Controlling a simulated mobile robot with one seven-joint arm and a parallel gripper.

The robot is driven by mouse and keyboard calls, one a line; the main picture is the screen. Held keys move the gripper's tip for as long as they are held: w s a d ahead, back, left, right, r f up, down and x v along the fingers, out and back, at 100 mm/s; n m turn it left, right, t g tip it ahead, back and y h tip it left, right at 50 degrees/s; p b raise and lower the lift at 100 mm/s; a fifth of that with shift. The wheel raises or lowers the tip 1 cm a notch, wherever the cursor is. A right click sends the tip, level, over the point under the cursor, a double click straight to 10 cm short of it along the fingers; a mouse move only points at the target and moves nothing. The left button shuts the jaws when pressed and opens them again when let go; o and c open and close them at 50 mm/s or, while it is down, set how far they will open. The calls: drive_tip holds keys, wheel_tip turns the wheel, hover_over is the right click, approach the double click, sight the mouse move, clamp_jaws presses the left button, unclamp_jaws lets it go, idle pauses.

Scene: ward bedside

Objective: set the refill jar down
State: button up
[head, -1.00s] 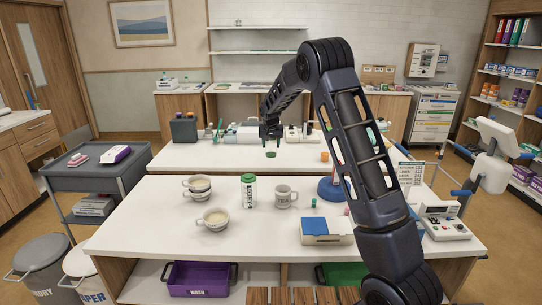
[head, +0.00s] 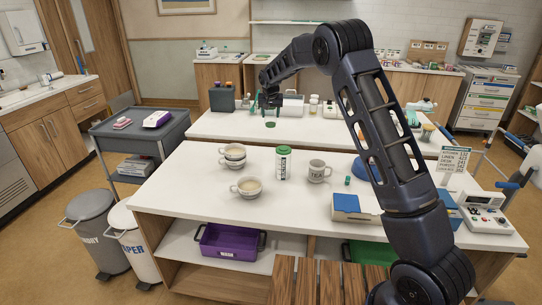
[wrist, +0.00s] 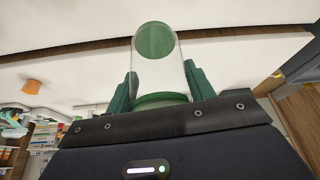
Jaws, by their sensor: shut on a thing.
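My gripper (head: 270,108) is over the white counter behind the near table, at the end of my outstretched arm. In the wrist view, its green fingers (wrist: 158,88) are shut on a clear jar (wrist: 156,42) with green at both ends, which I take for the refill jar. In the head view only a small green disc (head: 271,124) shows below the gripper, probably the jar's end. I cannot tell whether the jar touches the counter. A second green-lidded jar (head: 283,162) with a label stands on the near table.
The near table (head: 190,190) also bears cups (head: 246,187), a labelled mug (head: 317,172) and a blue-and-white box (head: 352,208). Bottles and boxes line the back counter (head: 215,125). Some bare counter shows around the gripper. A grey trolley (head: 135,138) stands at left.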

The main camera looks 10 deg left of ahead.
wheel_tip(320, 180, down, 19)
idle(0.6)
drive_tip(key=shift+f, duration=0.1)
drive_tip(key=o, duration=1)
drive_tip(key=shift+c, duration=0.2)
